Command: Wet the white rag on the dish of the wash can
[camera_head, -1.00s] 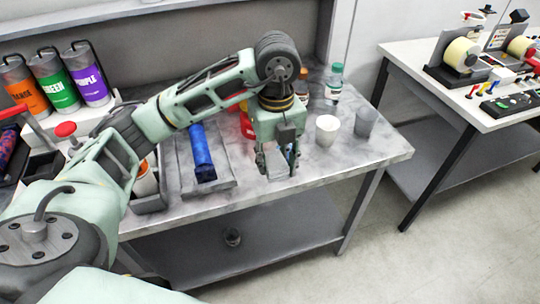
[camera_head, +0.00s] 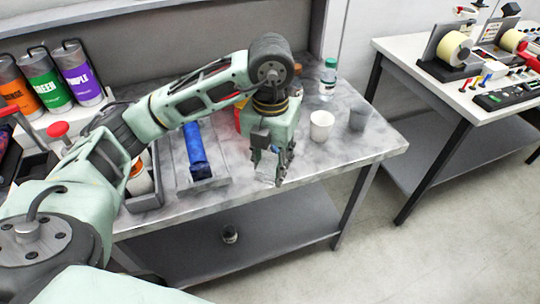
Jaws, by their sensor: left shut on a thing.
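My left gripper (camera_head: 272,171) points down over the front part of the marble-topped table. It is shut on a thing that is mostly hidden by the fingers. A pale patch (camera_head: 266,168) shows at the fingers and may be the white rag, but I cannot tell for sure. A red and yellow object (camera_head: 238,117) stands behind my left gripper and arm, mostly hidden. It may be the wash can; its dish is not visible. My right gripper is not in view.
The table's front right corner is clear.

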